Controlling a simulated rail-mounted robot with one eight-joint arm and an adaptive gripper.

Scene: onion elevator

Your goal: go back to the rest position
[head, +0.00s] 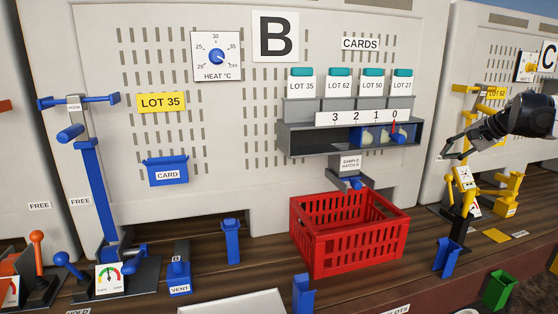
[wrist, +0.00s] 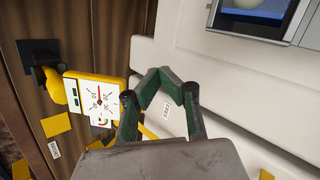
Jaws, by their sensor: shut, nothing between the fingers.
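My gripper (head: 447,154) is at the right of the head view, reaching in from the right edge in front of the gap between panel B and panel C. It is above the yellow lever stand (head: 465,182) and away from the red crate. In the wrist view my gripper (wrist: 160,76) has its dark green fingers closed together at the tips, with nothing between them. A yellow gauge with a white dial (wrist: 98,100) is beside the fingers on the left. The pale wall (wrist: 240,95) fills the right side behind them.
Panel B holds a heat knob (head: 217,57), card slots and a grey shelf (head: 300,140). A red crate (head: 345,245) stands below on the wooden deck. Blue levers (head: 95,180) stand at left. Yellow fixtures (head: 508,192) and a green bin (head: 498,290) are at right.

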